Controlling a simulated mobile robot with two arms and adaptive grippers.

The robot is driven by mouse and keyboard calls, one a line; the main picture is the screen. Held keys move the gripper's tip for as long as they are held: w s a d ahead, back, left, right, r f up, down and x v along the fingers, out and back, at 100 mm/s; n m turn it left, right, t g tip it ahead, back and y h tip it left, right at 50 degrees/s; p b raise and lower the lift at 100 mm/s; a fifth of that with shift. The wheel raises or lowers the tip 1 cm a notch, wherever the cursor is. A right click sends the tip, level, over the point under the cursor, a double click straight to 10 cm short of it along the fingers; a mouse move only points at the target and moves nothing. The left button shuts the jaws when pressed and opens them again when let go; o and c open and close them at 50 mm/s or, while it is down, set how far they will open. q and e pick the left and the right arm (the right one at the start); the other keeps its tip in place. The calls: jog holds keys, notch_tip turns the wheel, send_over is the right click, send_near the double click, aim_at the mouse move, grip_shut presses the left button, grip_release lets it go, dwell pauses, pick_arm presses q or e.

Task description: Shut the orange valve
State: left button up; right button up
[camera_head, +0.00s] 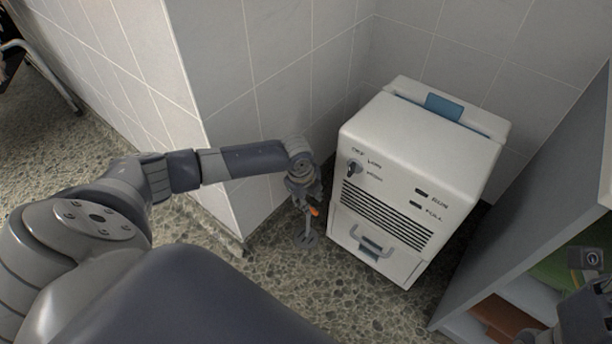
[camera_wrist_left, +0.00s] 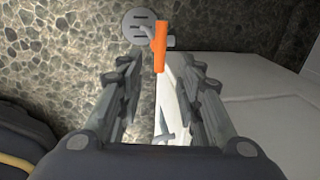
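The orange valve handle (camera_head: 315,211) is a small lever low beside the white machine, close to the tiled wall corner. In the left wrist view the orange handle (camera_wrist_left: 160,46) points toward me, with a small grey fitting at its far end. My left gripper (camera_head: 307,199) reaches down right at it. In the wrist view its fingers (camera_wrist_left: 160,70) are apart, and the handle's near end lies between the fingertips with gaps on both sides. I cannot tell whether they touch it. Part of my right gripper (camera_head: 586,308) shows at the lower right edge; its fingers are not clear.
The white machine (camera_head: 400,190) with a dial, grille and drawer handle stands right of my left gripper. A round grey plate (camera_head: 307,240) is at floor level below the valve. A tiled wall corner (camera_head: 222,170) is close left. A grey shelf unit (camera_head: 540,190) stands right.

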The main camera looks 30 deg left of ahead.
pick_arm(q)
notch_tip(320, 180, up, 6)
jog(key=s, duration=0.1)
jog(key=shift+s+r, duration=0.15)
jog(key=shift+r, duration=0.05)
jog(key=shift+c, duration=0.6)
dwell(1.8)
